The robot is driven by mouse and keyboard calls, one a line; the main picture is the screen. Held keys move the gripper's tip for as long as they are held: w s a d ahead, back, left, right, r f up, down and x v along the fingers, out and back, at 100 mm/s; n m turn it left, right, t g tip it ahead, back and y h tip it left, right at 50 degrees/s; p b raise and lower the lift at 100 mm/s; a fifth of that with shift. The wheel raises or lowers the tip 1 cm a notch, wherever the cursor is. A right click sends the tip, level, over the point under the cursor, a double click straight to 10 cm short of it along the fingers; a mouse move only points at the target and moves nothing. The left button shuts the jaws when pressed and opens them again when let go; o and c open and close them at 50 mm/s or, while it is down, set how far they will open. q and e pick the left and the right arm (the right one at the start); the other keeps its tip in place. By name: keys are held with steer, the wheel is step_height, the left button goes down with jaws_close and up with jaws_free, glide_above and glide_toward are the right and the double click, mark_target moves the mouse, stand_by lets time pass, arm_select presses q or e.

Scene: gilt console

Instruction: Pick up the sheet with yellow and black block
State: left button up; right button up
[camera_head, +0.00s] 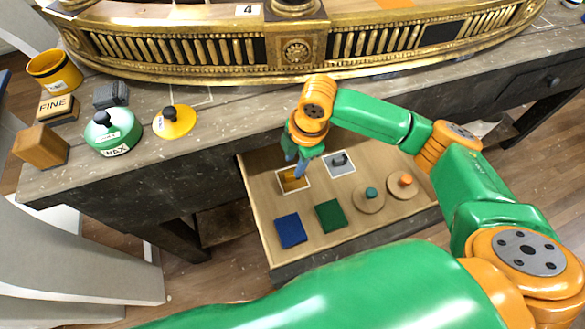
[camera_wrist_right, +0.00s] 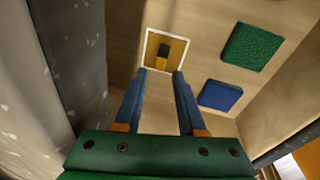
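The sheet with the yellow and black block (camera_head: 291,184) lies in the open drawer, near its back left corner. It is a white-edged square, yellow inside; in the right wrist view the sheet (camera_wrist_right: 154,42) shows a small black block at its middle. My right gripper (camera_head: 299,172) reaches down into the drawer and partly covers the sheet in the head view. In the wrist view the right gripper (camera_wrist_right: 160,72) has its two blue fingers apart, tips by the sheet's near edge, with nothing between them. I cannot tell the height gap. My left gripper is not in view.
The drawer (camera_head: 262,222) also holds a grey sheet (camera_head: 341,169), a blue pad (camera_head: 291,230), a green pad (camera_head: 330,215) and two round wooden discs (camera_head: 369,198). A gilt console (camera_head: 240,74) stands on the workbench (camera_head: 80,176) behind. Pots and blocks stand at the bench's left.

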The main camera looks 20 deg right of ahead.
mark_target(292, 176)
steer(key=f, duration=0.6)
steer(key=shift+w, duration=0.25)
steer(key=shift+s+a+r, duration=0.1)
steer(key=shift+r, duration=0.05)
jaws_close()
